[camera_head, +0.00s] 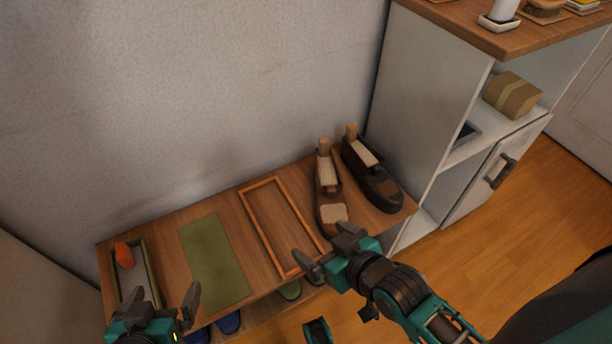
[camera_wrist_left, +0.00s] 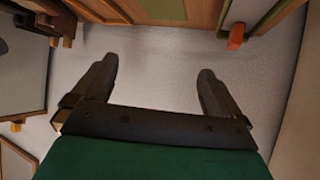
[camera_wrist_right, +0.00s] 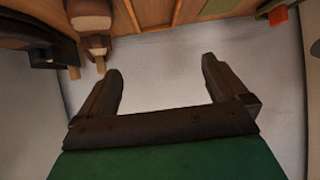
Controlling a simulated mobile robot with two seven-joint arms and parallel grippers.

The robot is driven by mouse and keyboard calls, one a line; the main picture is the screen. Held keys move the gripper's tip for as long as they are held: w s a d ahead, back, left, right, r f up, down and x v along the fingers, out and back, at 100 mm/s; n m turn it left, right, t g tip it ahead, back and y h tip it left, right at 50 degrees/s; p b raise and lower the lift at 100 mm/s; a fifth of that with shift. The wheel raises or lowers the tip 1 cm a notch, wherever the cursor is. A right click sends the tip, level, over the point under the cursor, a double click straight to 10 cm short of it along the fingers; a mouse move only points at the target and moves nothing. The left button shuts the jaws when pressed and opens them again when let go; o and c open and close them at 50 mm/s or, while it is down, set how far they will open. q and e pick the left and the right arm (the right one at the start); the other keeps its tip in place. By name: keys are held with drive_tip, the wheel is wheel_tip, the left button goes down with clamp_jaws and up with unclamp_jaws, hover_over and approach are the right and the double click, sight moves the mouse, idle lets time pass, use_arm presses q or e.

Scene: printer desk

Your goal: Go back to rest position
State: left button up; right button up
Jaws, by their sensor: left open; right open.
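My left gripper (camera_head: 165,304) is at the lower left of the head view, in front of the low wooden bench (camera_head: 166,233). It is open, and its left wrist view (camera_wrist_left: 160,85) shows nothing between the fingers. My right gripper (camera_head: 328,250) is near the front right edge of the bench, by the lower end of an orange-brown wooden frame (camera_head: 262,222). It is open, and the right wrist view (camera_wrist_right: 160,85) shows only pale wall between its fingers.
More shoes (camera_head: 229,322) sit below. A white cabinet (camera_head: 425,100) stands at right; the floor (camera_head: 480,240) before it looks clear.

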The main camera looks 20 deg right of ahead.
use_arm(q)
wheel_tip(320, 180, up, 10)
drive_tip(key=s+a+p, duration=0.1)
drive_tip(key=a+p, duration=0.2)
drive_tip(key=p, duration=1)
drive_tip(key=shift+s+f+y, duration=0.15)
drive_tip(key=shift+s+y, duration=0.1)
drive_tip(key=shift+y, duration=0.15)
use_arm(e)
drive_tip(key=s+d+r, duration=0.1)
drive_tip(key=d+r, duration=0.2)
drive_tip(key=r, duration=0.6)
drive_tip(key=shift+s+r+h, duration=0.15)
drive_tip(key=shift+r+h, duration=0.25)
